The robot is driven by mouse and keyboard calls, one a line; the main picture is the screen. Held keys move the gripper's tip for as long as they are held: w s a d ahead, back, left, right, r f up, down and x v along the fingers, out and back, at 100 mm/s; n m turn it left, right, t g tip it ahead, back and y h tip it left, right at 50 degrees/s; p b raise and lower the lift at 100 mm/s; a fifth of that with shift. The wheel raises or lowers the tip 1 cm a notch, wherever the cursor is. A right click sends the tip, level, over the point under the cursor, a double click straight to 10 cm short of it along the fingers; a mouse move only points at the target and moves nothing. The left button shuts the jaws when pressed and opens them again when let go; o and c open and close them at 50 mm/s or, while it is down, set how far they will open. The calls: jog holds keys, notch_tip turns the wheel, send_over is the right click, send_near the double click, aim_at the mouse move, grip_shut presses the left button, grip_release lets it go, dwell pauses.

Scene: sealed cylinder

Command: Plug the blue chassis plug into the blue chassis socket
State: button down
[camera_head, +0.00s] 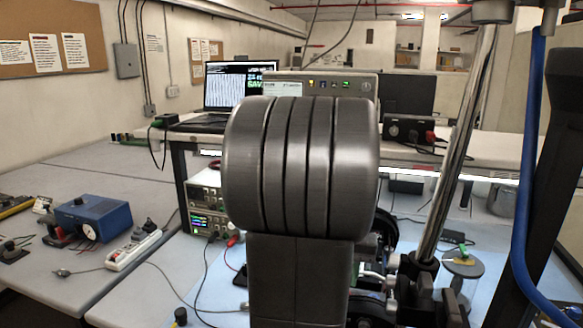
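I cannot make out the blue chassis plug or the blue chassis socket in the head view. A large dark grey grooved cylinder on a square block fills the middle, close to the camera, and hides much of what lies behind it. A thick blue hose or cable (528,165) hangs down the right side and curves at the bottom right; I cannot see its end. My gripper cannot be picked out, so what it holds does not show.
A blue box (93,217) and a white power strip (134,248) lie on the left bench. An instrument with lit displays (205,205) stands behind the cylinder. A chrome rod (462,140) leans at right. A laptop (237,90) is on the back bench.

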jog(key=shift+r+p, duration=1.65)
jog(key=shift+r, duration=0.35)
